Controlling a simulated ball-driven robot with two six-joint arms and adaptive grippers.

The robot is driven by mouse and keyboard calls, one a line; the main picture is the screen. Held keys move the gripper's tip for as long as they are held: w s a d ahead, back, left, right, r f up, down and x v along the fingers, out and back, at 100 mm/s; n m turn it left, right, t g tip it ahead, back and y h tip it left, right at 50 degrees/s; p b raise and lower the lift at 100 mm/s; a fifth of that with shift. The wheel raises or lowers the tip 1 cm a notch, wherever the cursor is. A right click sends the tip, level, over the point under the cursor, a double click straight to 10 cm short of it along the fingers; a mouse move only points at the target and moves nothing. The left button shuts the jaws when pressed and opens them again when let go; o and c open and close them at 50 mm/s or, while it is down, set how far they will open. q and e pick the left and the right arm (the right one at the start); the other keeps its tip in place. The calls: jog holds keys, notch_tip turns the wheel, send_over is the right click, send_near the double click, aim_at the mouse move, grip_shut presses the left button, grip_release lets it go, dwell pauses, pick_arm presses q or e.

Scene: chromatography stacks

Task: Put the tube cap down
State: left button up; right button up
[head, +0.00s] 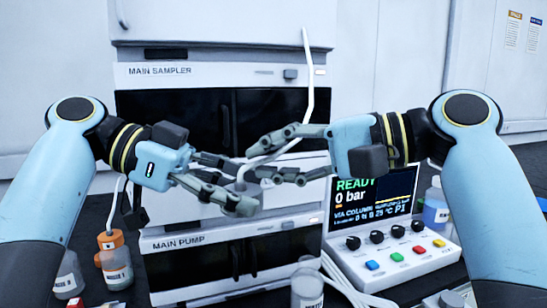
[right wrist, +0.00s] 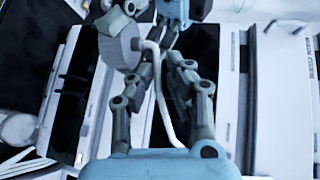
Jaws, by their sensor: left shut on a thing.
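The grey round tube cap (right wrist: 120,48) shows in the right wrist view, with the white tube (right wrist: 160,100) running from beside it. My left gripper (head: 243,187) is shut on the cap, in front of the instrument stack in the head view. Its fingers largely hide the cap there. My right gripper (head: 259,163) is just above and to the right, its two fingers apart on either side of the tube. In the right wrist view, a gap shows between my right gripper's fingers (right wrist: 155,82) and the tube passes through it.
The main sampler (head: 225,75) and main pump (head: 205,241) stand behind my grippers. A control panel (head: 395,262) with coloured buttons is at right. An orange-capped bottle (head: 116,268) stands at lower left, and a clear bottle (head: 307,288) at front centre.

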pick_arm(q)
jog(key=o, duration=1.3)
jog(key=shift+c, duration=0.2)
jog(key=shift+a, duration=0.1)
